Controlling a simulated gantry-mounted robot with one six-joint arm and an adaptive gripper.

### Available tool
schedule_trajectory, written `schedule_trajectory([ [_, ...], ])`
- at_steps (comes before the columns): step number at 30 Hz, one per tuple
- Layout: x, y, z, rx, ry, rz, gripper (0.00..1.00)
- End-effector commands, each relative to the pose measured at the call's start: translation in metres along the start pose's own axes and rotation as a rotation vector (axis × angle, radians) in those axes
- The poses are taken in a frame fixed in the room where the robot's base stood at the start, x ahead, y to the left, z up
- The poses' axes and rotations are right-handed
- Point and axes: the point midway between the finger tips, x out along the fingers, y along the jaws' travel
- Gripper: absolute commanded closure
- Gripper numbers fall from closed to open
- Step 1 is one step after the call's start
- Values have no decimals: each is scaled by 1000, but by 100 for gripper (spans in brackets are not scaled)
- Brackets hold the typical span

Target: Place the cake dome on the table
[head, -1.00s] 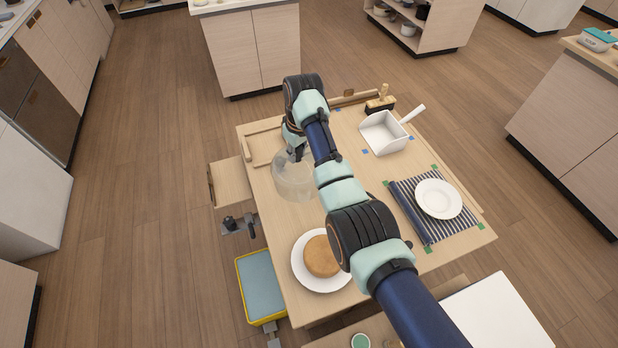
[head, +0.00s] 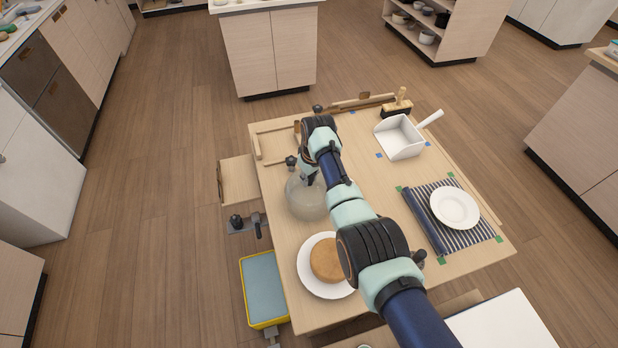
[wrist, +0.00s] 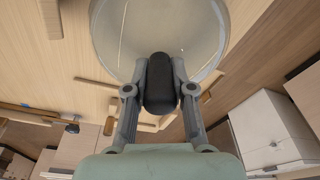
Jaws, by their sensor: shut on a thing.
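The clear cake dome (head: 306,198) is over the left part of the wooden table (head: 375,205), behind the cake. In the wrist view the dome (wrist: 115,40) fills the upper middle. My gripper (wrist: 161,82) is shut on the dome's dark knob, one finger on each side. In the head view my gripper (head: 310,178) is partly hidden by my arm. I cannot tell whether the dome's rim touches the table. A round golden cake (head: 326,258) sits uncovered on a white plate (head: 312,286) at the near left of the table.
A white dustpan (head: 398,138) and a brush (head: 397,104) lie at the back right. A white plate (head: 455,208) rests on a striped cloth (head: 425,212) at the right. An open drawer (head: 238,180) and a yellow-rimmed blue bin (head: 264,288) are on the left side.

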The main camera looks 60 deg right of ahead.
Motion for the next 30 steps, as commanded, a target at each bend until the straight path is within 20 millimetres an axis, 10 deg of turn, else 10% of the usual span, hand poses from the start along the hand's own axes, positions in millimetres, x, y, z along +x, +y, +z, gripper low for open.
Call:
schedule_trajectory([
  [3, 4, 0, 0, 0, 0, 0, 100],
  [4, 3, 0, 0, 0, 0, 0, 74],
  [8, 2, 0, 0, 0, 0, 0, 52],
  [19, -6, 0, -1, 0, 0, 0, 52],
  [30, -92, 1, -1, 1, 3, 1, 52],
])
